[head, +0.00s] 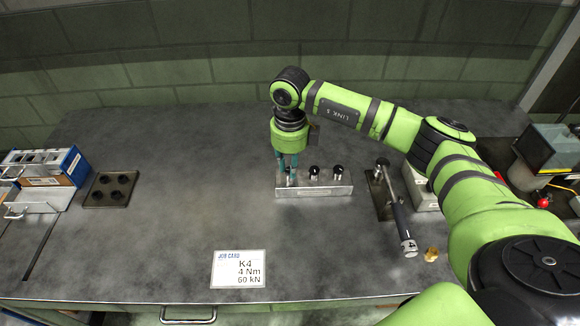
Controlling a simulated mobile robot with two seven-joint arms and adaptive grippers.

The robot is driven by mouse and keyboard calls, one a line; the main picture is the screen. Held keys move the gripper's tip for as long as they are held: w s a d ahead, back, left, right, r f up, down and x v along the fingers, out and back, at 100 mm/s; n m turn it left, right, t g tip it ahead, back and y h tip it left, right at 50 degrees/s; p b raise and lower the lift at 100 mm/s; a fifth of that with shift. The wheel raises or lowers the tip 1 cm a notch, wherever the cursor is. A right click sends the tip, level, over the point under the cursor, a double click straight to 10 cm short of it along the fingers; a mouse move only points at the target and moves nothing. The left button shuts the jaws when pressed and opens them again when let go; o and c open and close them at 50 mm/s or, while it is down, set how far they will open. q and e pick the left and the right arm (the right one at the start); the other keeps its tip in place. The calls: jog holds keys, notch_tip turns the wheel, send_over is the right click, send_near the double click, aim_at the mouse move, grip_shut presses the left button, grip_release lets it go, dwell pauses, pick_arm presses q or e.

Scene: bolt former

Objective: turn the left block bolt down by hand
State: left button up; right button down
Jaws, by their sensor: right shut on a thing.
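A grey metal block (328,191) sits on the bench at the middle. Two black-headed bolts, a middle one (314,172) and a right one (338,171), stand upright in its top. My right gripper (290,178) points down at the block's left end, with its teal fingers shut on the left block bolt. The fingers hide most of that bolt, so I cannot tell how deep it sits. My left gripper is not in view.
A wrench-like tool (402,226) lies right of the block, with a small brass piece (431,254) beside its end. A job card (239,269) lies in front. A dark plate (111,189) and a blue box (73,166) are at left. The bench between is clear.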

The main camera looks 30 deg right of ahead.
jog(key=m+b, duration=0.1)
jog(key=m, duration=0.5)
jog(key=shift+m+b, duration=0.3)
jog(key=m, duration=0.6)
jog(key=shift+r+b, duration=0.1)
jog(key=shift+b, duration=0.25)
jog(key=shift+w, duration=0.1)
jog(key=c, duration=1.1)
grip_release()
jog(key=shift+r, duration=0.2)
notch_tip(320, 180, up, 12)
jog(key=shift+f, duration=0.2)
